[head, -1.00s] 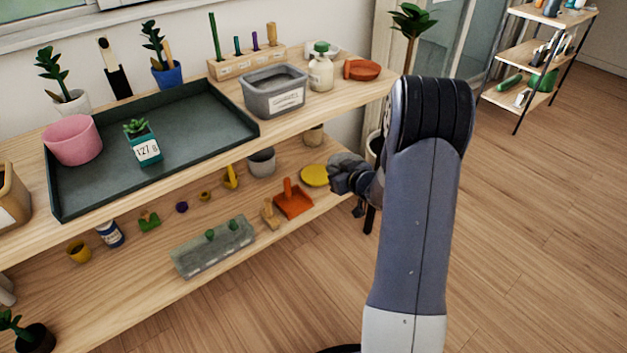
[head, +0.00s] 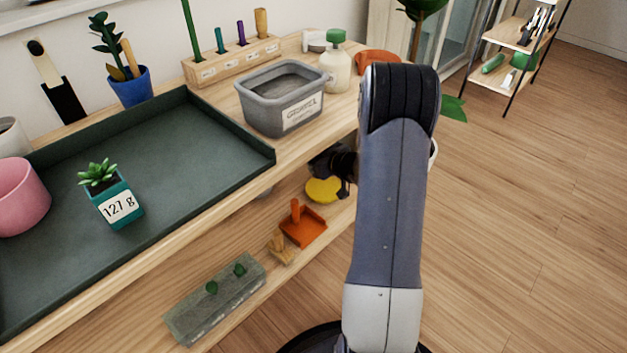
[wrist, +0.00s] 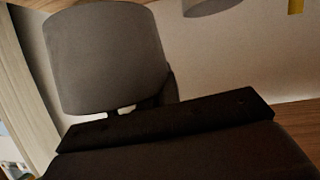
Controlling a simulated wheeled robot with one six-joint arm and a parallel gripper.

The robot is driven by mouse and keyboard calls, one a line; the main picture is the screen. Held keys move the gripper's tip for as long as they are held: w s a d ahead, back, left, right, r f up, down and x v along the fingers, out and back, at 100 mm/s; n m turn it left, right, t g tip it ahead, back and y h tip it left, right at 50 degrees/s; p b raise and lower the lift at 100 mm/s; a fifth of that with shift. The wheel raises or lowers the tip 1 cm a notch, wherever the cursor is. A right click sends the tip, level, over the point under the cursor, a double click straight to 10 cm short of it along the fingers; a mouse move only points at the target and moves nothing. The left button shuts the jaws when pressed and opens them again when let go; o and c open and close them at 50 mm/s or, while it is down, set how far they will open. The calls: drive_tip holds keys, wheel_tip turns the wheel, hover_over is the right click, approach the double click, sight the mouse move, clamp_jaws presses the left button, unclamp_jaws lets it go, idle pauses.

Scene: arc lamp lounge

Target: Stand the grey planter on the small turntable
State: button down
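A grey, round-sided pot (wrist: 105,60), which looks like the planter, fills the upper left of the wrist view, close to my gripper. Dark gripper parts (wrist: 165,118) cross below and beside it; whether they touch it is unclear. A second light grey pot (wrist: 208,5) is cut off at the top edge. In the head view my gripper (head: 335,165) is low by the lower shelf's right end, partly hidden by my arm, its fingers unclear. A yellow round disc (head: 323,190), possibly the turntable, lies on the lower shelf just below it.
The upper shelf holds a green tray (head: 200,150), a labelled grey tub (head: 283,100) and a white bottle (head: 336,70). An orange dustpan (head: 303,230) and a grey block (head: 215,300) lie on the lower shelf.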

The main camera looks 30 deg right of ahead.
wheel_tip(320, 180, down, 9)
drive_tip(key=b, duration=0.3)
drive_tip(key=shift+f+b, duration=0.1)
drive_tip(key=shift+b, duration=0.3)
drive_tip(key=c, duration=2.1)
unclamp_jaws()
drive_tip(key=shift+f, duration=0.1)
drive_tip(key=o, duration=0.5)
drive_tip(key=shift+c, duration=0.2)
